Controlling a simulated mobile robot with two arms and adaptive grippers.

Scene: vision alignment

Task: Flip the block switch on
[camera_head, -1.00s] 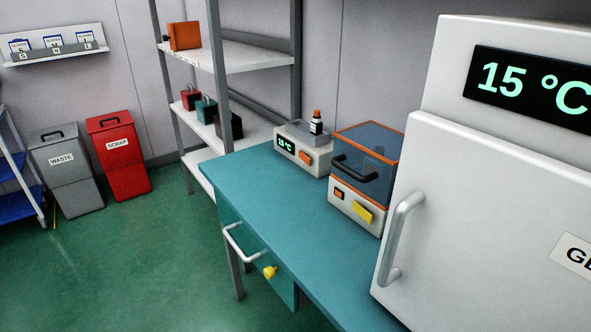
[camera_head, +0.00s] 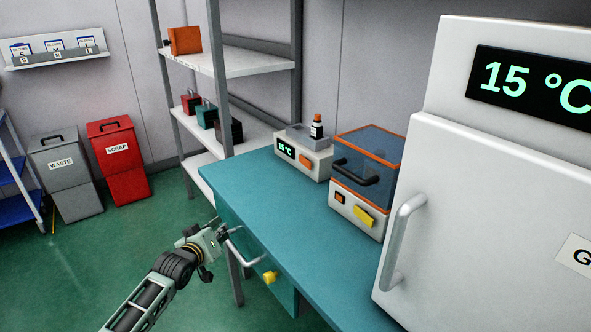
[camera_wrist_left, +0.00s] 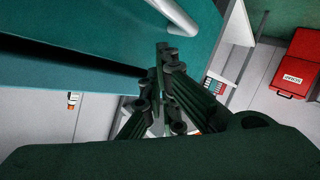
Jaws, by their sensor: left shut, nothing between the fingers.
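The white block unit (camera_head: 319,166) stands at the back of the teal bench, with a green "15 °C" display (camera_head: 286,150) and an orange switch (camera_head: 305,161) on its front. A dark-capped bottle with an orange top (camera_head: 316,127) stands at its top. I cannot tell the switch's position. My left gripper (camera_head: 222,231) is beside the drawer handle (camera_head: 243,246), below and left of the block unit. In the left wrist view its fingers (camera_wrist_left: 164,58) are together and empty, close to the silver handle (camera_wrist_left: 174,16). My right gripper is not in view.
A blue-lidded box (camera_head: 366,157) with a black handle and yellow tab stands right of the block unit. A large white cabinet (camera_head: 470,200) fills the right. The bench top (camera_head: 265,180) is clear at the left. A shelf rack (camera_head: 250,60) stands behind.

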